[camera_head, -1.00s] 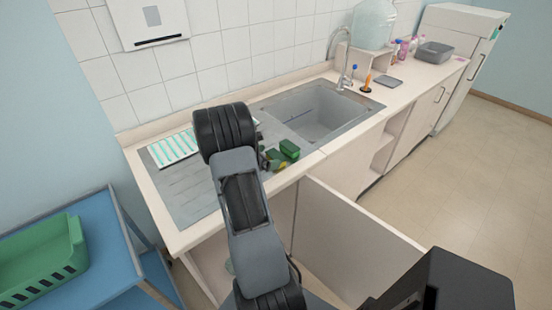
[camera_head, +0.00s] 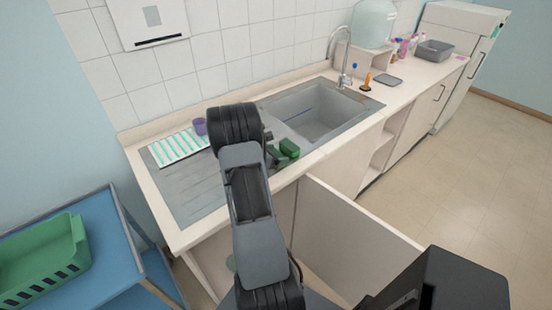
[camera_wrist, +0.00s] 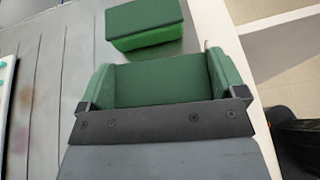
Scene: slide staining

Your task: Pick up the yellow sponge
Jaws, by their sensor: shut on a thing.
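In the wrist view, my gripper (camera_wrist: 160,66) has its green fingers on either side of a block with a dark green top (camera_wrist: 155,88). I take this to be the yellow sponge, seen from its scouring side; its yellow body is hidden now. The gripper is shut on it. In the head view, my gripper (camera_head: 275,153) is low at the front of the drainboard, partly behind my arm. A green sponge (camera_wrist: 145,38) with a dark green top lies just beyond the held one; it also shows in the head view (camera_head: 289,148).
A sink (camera_head: 318,110) with a tap lies right of the drainboard (camera_head: 185,190). A cabinet door (camera_head: 350,225) stands open below. A blue cart (camera_head: 100,245) holds a green basket.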

